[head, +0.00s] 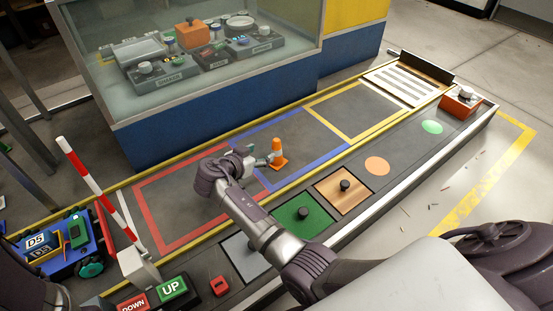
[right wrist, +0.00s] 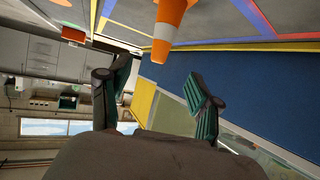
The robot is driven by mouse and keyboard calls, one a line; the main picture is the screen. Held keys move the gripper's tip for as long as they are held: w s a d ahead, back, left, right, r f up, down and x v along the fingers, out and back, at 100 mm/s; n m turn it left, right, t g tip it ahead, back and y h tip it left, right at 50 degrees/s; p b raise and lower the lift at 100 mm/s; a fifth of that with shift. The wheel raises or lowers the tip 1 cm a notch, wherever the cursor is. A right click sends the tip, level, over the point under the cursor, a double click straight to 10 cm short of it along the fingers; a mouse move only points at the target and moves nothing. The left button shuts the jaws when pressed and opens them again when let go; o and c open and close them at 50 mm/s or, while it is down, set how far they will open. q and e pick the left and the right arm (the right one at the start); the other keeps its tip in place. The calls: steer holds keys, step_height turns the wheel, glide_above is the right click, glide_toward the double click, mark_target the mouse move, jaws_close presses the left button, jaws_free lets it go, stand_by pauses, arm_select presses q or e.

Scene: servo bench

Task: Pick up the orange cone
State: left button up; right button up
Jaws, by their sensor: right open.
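The orange cone (head: 278,155), with a white band, stands upright inside the blue-outlined square on the grey bench. My right gripper (head: 259,157) is just left of the cone, low over the bench, with its fingers apart. In the right wrist view, which is upside down, the cone (right wrist: 170,28) hangs from the top edge, its base cut off. The open fingers of my right gripper (right wrist: 162,92) have nothing between them, and the cone shows beyond their tips. My left gripper is not in view.
A glass case (head: 200,70) on a blue base stands behind the bench. A red-white barrier (head: 100,190) and a blue cart (head: 65,250) are at left. Black knobs on square plates (head: 303,213) and UP and DOWN buttons (head: 172,288) line the front. The yellow-outlined square (head: 355,110) is empty.

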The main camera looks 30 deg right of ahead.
mark_target(274, 147)
steer(key=b+x, duration=0.2)
steer(key=x, duration=0.3)
steer(key=shift+f, duration=0.25)
steer(key=shift+w+d+f+b, duration=0.1)
steer(key=shift+w+d+b, duration=0.15)
steer(key=shift+d+b, duration=0.15)
steer(key=b+x, duration=0.4)
steer(key=b, duration=0.1)
steer(key=shift+w+d+f, duration=0.2)
steer(key=shift+f, duration=0.15)
steer(key=shift+w+d, duration=0.1)
steer(key=shift+d, duration=0.1)
steer(key=shift+r, duration=0.1)
jaws_close()
